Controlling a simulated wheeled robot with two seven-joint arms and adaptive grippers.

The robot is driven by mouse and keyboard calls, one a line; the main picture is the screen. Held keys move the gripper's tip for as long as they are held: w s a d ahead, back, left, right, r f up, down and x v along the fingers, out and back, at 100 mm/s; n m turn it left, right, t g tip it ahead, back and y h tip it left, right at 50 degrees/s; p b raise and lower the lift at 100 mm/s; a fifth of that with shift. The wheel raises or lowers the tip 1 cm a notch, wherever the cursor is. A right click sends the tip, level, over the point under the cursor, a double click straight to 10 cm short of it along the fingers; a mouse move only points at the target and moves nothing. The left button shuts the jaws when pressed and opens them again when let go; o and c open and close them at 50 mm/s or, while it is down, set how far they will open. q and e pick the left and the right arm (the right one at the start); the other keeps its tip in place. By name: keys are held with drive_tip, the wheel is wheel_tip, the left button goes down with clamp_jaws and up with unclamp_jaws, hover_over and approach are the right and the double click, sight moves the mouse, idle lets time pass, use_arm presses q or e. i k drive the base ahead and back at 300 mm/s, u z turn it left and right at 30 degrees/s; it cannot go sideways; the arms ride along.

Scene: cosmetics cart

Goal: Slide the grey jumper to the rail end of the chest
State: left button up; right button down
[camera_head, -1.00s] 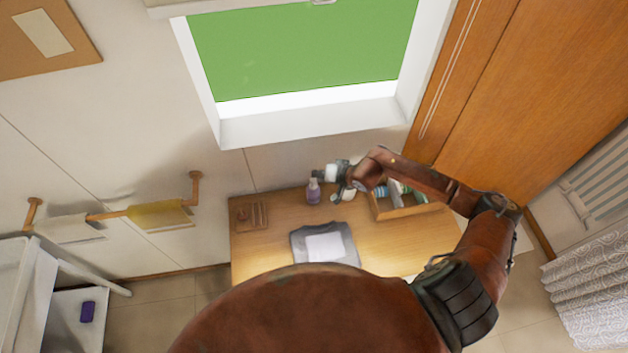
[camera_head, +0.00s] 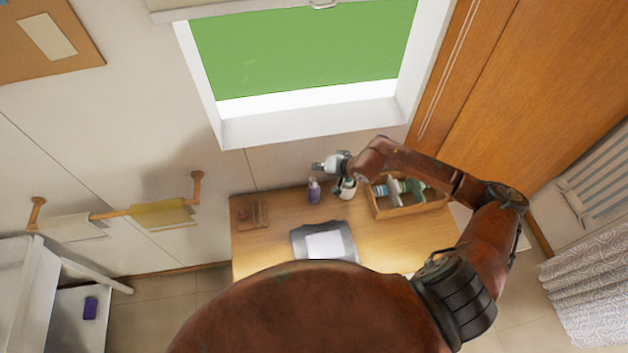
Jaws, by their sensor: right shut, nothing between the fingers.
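The grey jumper (camera_head: 349,238) lies flat near the middle of the wooden chest top (camera_head: 270,235), with a white sheet-like patch (camera_head: 325,245) on it. Its near edge is hidden behind my body. My right gripper (camera_head: 318,166) is shut and empty, held above the back of the chest, beyond the jumper and apart from it. The rail (camera_head: 140,212) is on the wall to the left of the chest, with a yellow cloth (camera_head: 162,214) and a whitish cloth (camera_head: 75,228) over it. My left gripper is out of view.
A purple bottle (camera_head: 314,192) and a white bottle (camera_head: 345,190) stand at the chest's back, close below my right gripper. A wooden box (camera_head: 408,208) with several items is at the right. A small wooden tray (camera_head: 250,213) is at the left. The chest top between tray and jumper is clear.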

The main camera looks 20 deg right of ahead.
sight(332, 238)
drive_tip(key=k, duration=1)
